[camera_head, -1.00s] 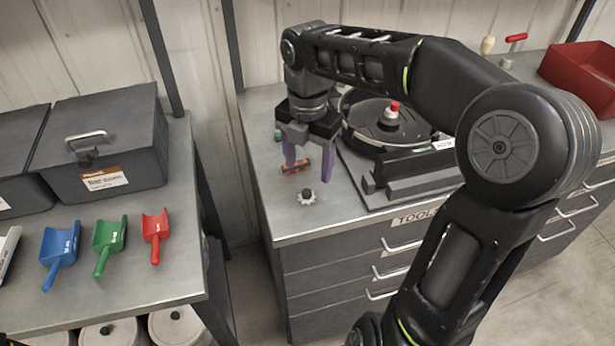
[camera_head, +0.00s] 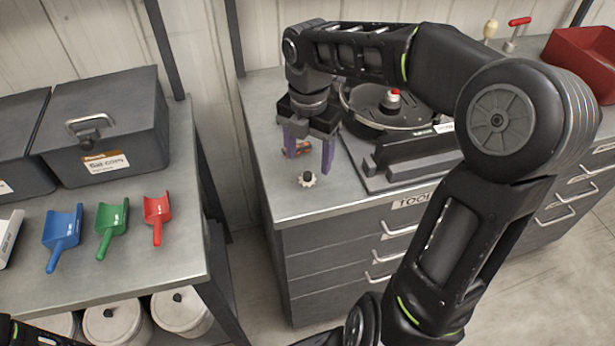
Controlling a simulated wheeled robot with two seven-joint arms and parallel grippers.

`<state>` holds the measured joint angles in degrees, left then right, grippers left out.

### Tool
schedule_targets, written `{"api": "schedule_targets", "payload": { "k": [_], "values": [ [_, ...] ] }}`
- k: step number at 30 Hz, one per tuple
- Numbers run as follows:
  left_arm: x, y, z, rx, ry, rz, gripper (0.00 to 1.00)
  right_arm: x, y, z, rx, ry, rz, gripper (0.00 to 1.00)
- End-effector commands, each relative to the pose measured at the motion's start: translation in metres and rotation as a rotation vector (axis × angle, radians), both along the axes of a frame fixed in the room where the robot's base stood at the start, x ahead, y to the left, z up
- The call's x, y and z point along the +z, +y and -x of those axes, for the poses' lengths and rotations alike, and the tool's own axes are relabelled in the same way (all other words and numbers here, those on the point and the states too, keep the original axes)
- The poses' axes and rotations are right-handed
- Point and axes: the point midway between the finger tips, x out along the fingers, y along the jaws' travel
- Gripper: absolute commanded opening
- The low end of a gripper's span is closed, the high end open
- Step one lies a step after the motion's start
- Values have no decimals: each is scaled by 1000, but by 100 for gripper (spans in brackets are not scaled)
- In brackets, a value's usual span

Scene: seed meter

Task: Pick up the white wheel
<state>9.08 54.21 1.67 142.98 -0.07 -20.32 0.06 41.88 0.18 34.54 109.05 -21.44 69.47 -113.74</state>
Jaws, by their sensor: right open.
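The white wheel (camera_head: 307,180) is small and toothed with a dark hub, and lies flat on the grey top of the drawer cabinet near its front left corner. My right gripper (camera_head: 308,162) points down just behind and above it, with its two purple fingers spread apart and nothing between them. The right finger's tip is close to the wheel's right side; I cannot tell whether they touch. My left gripper is not in view.
An orange-and-dark cylinder (camera_head: 298,151) lies behind the fingers. The black seed meter (camera_head: 385,112), with a red-topped knob, stands right of the gripper. A red bin (camera_head: 580,62) is at far right. Blue (camera_head: 63,238), green and red scoops lie on the left bench.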

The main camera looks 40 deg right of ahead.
Motion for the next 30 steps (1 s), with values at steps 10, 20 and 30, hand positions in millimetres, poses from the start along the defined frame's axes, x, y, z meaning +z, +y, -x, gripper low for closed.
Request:
{"api": "schedule_targets", "payload": {
  "k": [10,20,30],
  "values": [
    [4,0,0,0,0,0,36,-45,1,-2,1,3,-1,65],
    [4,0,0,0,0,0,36,-49,1,-2,1,1,-1,65],
    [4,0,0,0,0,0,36,-49,1,-2,1,1,-1,65]
  ]
}}
